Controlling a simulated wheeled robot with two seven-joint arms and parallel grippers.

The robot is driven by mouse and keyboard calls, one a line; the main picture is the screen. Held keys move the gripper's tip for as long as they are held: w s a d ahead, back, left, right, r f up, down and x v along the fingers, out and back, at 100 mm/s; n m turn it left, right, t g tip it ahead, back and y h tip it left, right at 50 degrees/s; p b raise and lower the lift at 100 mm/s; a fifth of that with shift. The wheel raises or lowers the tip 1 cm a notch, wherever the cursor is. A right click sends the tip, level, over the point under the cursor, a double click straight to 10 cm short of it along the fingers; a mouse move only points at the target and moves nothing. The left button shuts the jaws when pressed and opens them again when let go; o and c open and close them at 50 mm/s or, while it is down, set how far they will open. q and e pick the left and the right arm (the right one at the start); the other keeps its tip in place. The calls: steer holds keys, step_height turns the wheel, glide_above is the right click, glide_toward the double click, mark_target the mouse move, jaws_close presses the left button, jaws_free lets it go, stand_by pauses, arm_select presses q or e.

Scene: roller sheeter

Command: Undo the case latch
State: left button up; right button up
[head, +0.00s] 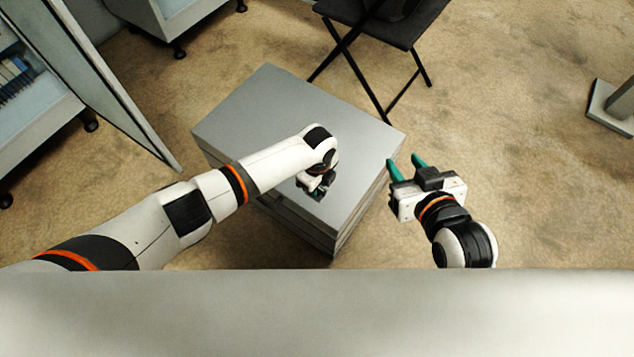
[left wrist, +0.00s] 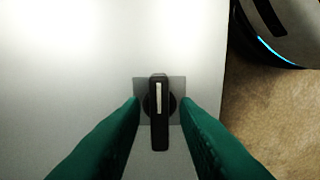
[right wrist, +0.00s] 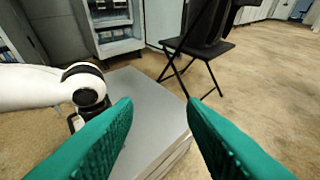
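The case (head: 270,110) is a grey box with a flat, shiny top, standing on the floor. In the left wrist view the latch (left wrist: 159,135) is a black handle with a white stripe, on a darker square plate on the case top (left wrist: 70,60). My left gripper (left wrist: 160,112) is open, with one green finger on each side of the latch; I cannot tell whether either touches it. In the head view my left gripper (head: 316,190) is over the near part of the case top, and the latch is hidden. My right gripper (head: 405,163) is open and empty, right of the case.
A black folding chair (head: 385,30) stands behind the case. Grey wheeled cabinets (head: 30,120) with an open panel (head: 110,90) stand at the left. A grey stand base (head: 610,108) is at the far right. Carpet (head: 530,190) is clear to the right.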

arm_select(q)
steer(key=shift+o, duration=0.3)
